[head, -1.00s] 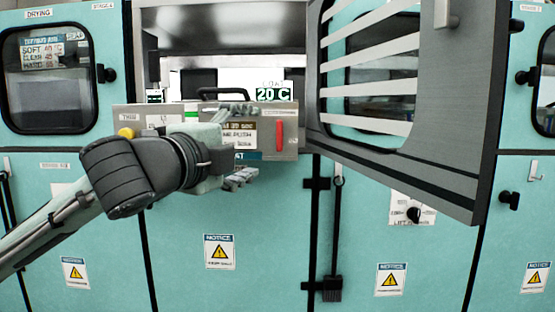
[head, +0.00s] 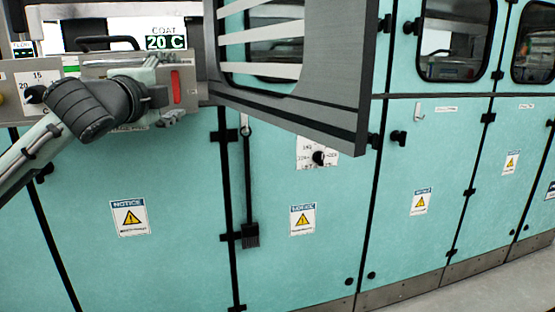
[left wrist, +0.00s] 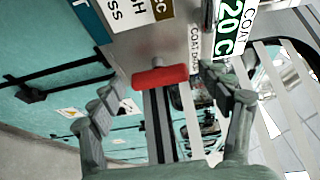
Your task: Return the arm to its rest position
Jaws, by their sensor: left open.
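My left gripper (head: 165,93) is in front of the grey control panel (head: 190,85) of the teal machine in the head view. Its two fingers are apart and nothing is between them in the left wrist view (left wrist: 165,110). A red handle (left wrist: 160,77) on the panel shows ahead of the fingers, apart from them. The red handle also shows in the head view (head: 177,87), just right of the gripper. My left arm comes in from the left edge. My right gripper is in neither view.
A grey slatted door (head: 335,90) stands open to the right of the panel. A green "20 C" display (head: 165,42) is above the panel. Teal cabinets with knobs and notice labels run right. Grey floor (head: 480,285) is clear at the lower right.

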